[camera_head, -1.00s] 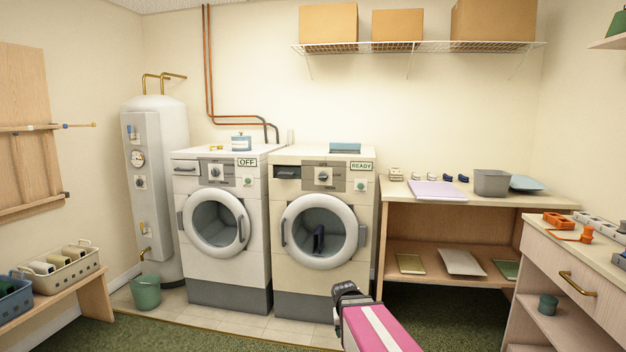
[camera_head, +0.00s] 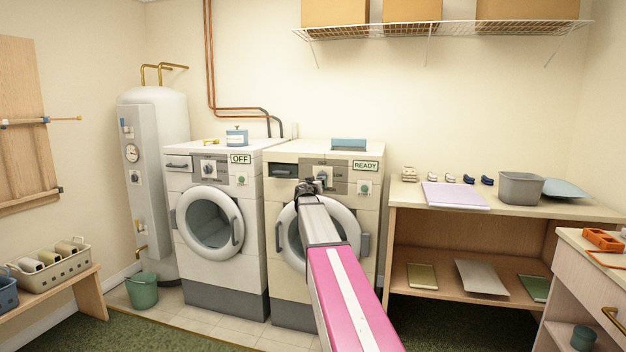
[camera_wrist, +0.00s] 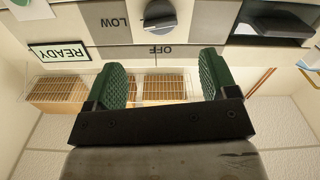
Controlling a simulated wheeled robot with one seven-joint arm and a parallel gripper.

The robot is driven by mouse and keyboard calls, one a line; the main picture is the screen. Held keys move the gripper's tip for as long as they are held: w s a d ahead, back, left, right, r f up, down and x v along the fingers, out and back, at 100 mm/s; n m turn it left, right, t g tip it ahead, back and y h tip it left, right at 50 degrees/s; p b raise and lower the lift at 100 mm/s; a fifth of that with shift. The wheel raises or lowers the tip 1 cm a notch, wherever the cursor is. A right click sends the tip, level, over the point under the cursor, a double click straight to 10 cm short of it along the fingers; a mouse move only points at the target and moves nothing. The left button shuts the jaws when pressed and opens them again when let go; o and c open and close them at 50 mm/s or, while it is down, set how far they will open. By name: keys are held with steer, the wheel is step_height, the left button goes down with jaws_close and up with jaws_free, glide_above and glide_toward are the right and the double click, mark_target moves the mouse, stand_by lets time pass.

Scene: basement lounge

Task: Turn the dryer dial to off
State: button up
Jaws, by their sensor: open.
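The dryer (camera_head: 297,255) is the cream right-hand machine, with a READY sign (camera_head: 366,165) beside its panel. Its grey dial (camera_head: 323,177) sits on the grey control panel, just above my gripper in the head view. In the wrist view the dial (camera_wrist: 160,15) is at the top edge and partly cut off. I cannot tell the dial's setting. My gripper (camera_wrist: 163,82) is open and empty, its two green pads apart, with the dial beyond the tips, not between them.
The left machine (camera_head: 215,230) has its own dial and an OFF sign (camera_head: 240,158). A dark drawer recess (camera_wrist: 275,22) is near the dial. A workbench (camera_head: 405,195) stands close on the right.

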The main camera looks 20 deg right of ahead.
mark_target(321, 177)
steer(key=x, duration=1)
steer(key=shift+w+d+f, duration=0.1)
steer(key=shift+w+d, duration=0.1)
steer(key=shift+w, duration=0.05)
steer(key=c, duration=0.9)
